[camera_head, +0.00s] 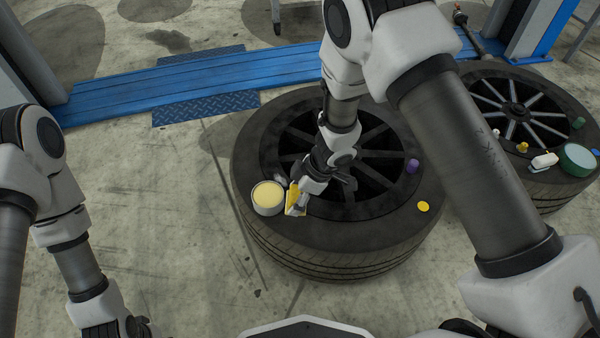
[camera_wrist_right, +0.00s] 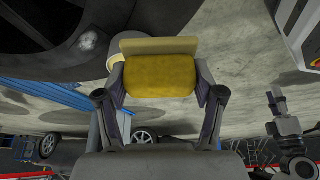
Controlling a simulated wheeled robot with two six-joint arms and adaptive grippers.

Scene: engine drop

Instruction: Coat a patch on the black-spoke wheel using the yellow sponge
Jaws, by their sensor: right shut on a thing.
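The black-spoke wheel (camera_head: 330,238) lies flat on the floor in the middle of the head view. My right gripper (camera_head: 297,197) is over the wheel's near left side, shut on the yellow sponge (camera_head: 294,198). In the right wrist view the sponge (camera_wrist_right: 160,76) sits between both fingers of the gripper (camera_wrist_right: 160,88), with a paler layer along its far edge. An open tin with pale yellow contents (camera_head: 268,196) stands on the tire just left of the sponge. I cannot tell whether the sponge touches the wheel. My left gripper (camera_head: 135,328) is at the bottom left, its fingers mostly cut off.
A purple piece (camera_head: 413,166) and a yellow disc (camera_head: 423,206) lie on the wheel's right side. A second wheel (camera_head: 540,190) at the right carries a green tin (camera_head: 577,158) and several small items. A blue lift beam (camera_head: 200,80) runs behind. The floor at left is clear.

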